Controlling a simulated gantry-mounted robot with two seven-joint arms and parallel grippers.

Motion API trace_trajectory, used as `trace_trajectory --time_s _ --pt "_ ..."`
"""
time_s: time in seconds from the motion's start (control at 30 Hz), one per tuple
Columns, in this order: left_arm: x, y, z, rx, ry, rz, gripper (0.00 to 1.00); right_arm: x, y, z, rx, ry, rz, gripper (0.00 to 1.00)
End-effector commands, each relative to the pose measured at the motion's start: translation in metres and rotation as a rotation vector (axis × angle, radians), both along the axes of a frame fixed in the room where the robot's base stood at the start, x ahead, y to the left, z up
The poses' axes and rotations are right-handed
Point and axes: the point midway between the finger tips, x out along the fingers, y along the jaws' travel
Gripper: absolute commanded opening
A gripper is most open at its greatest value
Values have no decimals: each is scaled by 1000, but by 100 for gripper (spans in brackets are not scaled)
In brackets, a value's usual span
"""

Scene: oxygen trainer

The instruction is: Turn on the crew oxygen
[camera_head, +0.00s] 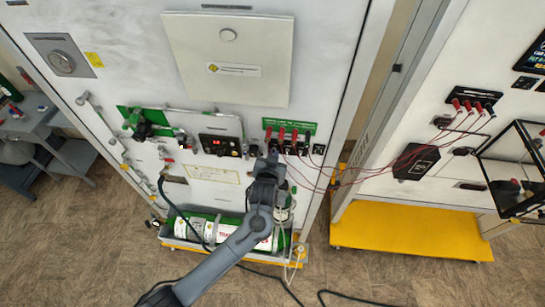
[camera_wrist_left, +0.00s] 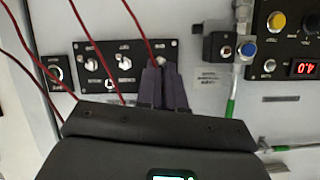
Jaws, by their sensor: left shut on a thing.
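My left gripper (camera_head: 270,160) reaches up to the small black switch panel (camera_head: 317,149) on the white cabinet front. In the left wrist view its two dark fingers (camera_wrist_left: 161,68) are close together at a metal toggle switch (camera_wrist_left: 158,46) on that black panel (camera_wrist_left: 108,85), and they are shut on it. The toggle's lower part is hidden by the fingers. Other toggles (camera_wrist_left: 125,46) stand beside it on the same panel. The labels are too small to read, so I cannot tell which one is marked crew oxygen. My right gripper is not in view.
Red wires run from the connectors (camera_head: 282,133) above the gripper toward the right cabinet. A box with a red display (camera_head: 220,146) sits to the left; in the wrist view the display (camera_wrist_left: 303,68) is at right. A tray with green-and-white cylinders (camera_head: 195,228) lies below.

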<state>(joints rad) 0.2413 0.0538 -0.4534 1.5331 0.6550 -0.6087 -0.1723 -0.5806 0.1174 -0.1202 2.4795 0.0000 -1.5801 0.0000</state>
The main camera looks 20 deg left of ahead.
Motion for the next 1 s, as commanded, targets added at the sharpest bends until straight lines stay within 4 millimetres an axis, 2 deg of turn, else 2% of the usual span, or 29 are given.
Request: trace_trajectory --time_s 0.3,0.77,0.8,0.9,0.93,1.0 --pt "2 1 3 -21 97 1 0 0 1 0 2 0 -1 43" --pt "2 1 3 -23 111 2 0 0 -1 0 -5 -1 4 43" --pt "2 1 3 -23 111 2 12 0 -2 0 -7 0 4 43" --pt "2 1 3 -23 110 2 27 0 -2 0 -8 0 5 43" --pt "2 1 3 -23 109 2 32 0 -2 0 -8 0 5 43" --pt "2 1 3 -23 109 2 33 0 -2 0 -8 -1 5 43"
